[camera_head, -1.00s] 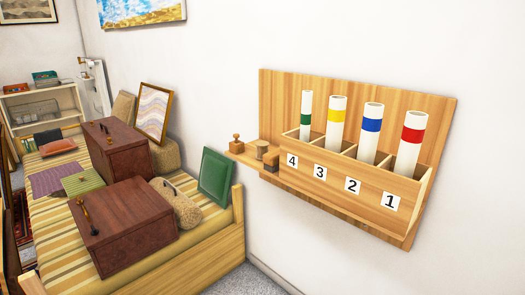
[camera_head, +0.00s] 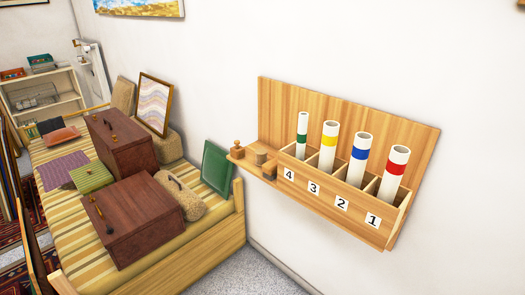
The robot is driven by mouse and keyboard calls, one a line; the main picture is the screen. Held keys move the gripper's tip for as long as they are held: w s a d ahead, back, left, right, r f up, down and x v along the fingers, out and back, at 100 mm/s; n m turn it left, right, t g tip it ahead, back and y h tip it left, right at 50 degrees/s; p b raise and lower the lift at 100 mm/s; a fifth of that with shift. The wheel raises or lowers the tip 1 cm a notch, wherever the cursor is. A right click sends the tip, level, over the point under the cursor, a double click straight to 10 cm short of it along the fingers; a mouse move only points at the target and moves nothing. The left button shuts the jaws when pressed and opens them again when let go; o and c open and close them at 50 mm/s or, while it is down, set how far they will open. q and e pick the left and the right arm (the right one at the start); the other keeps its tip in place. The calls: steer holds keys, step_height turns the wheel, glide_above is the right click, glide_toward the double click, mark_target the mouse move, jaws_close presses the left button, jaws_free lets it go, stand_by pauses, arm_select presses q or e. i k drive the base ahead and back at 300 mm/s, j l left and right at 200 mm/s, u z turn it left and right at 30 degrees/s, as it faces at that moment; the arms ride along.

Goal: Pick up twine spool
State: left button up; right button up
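A small tan cylinder (camera_head: 260,156), which looks like the twine spool, stands on the small wooden side shelf (camera_head: 250,169) at the left end of the wall rack. A wooden stamp-like piece with a knob (camera_head: 238,149) stands to its left. A small dark-topped wooden block (camera_head: 270,170) stands to its right, close to the rack's compartments. Neither of my grippers is in view.
The wall rack (camera_head: 275,110) holds white tubes with green, yellow, blue and red bands above labels 4 to 1. Grey floor (camera_head: 265,275) below the rack is clear.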

mark_target(261, 156)
steer(key=i+j+z, duration=0.35)
steer(key=i+j, duration=0.25)
steer(key=i, duration=0.15)
